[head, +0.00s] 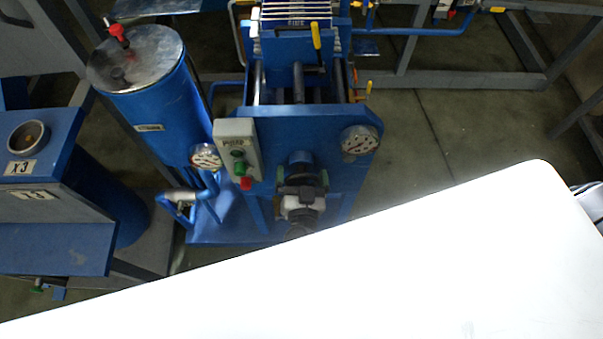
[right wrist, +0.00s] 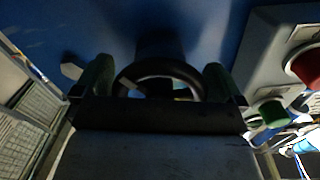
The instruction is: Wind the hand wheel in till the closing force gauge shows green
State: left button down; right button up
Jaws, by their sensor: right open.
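The hand wheel is a dark ring (right wrist: 160,70) on the front of the blue press plate, seen close up in the right wrist view. My right gripper (head: 302,178) is in front of the plate in the head view, largely covering the wheel there. Its green-tipped fingers (right wrist: 156,82) are open, one on each side of the wheel; I cannot tell whether they touch it. A round white-faced gauge (head: 358,140) sits at the plate's upper right. Another gauge (head: 205,157) sits beside the blue tank. Neither reading is legible. My left gripper is not in view.
A grey control box (head: 236,150) with green and red buttons stands just left of the wheel. The blue tank (head: 145,85) is farther left. A blue unit marked X3 (head: 40,150) is at the left edge. Floor right of the press (head: 450,130) is clear.

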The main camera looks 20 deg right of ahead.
jog(key=v, duration=1)
jog(key=shift+s+b, duration=0.35)
jog(key=shift+b, duration=0.05)
dwell(0.4)
